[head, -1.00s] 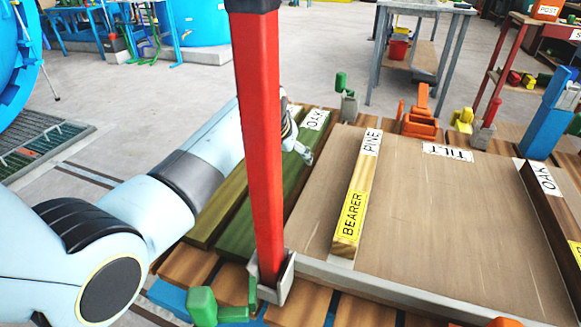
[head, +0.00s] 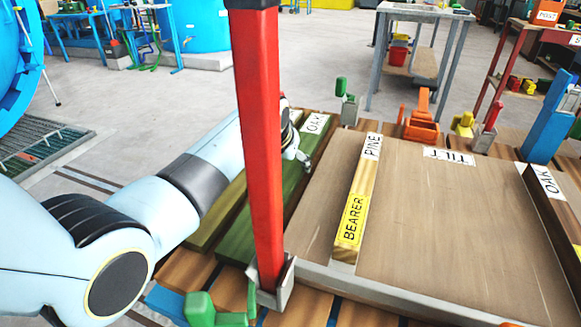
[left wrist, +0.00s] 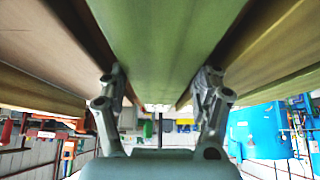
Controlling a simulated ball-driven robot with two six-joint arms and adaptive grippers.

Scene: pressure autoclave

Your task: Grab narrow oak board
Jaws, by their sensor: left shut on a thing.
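The narrow oak board is a green-tinted plank (head: 297,188) with a white OAK label, lying lengthwise left of the wide brown board in the head view. My left gripper (head: 296,148) is at its far part, near the label, partly hidden by the red post. In the left wrist view, the green board (left wrist: 165,45) runs between the fingers of my left gripper (left wrist: 161,82), one on each side, and the gripper is shut on it. Whether the board is lifted, I cannot tell. My right gripper is not in view.
A red upright post (head: 258,150) stands in front of my left arm. A yellowish board (head: 203,232) lies left of the green one. The wide brown board (head: 440,230) carries a pine bearer (head: 345,243). Another dark board labelled OAK (head: 548,200) is at the right. Clamps line the far edge.

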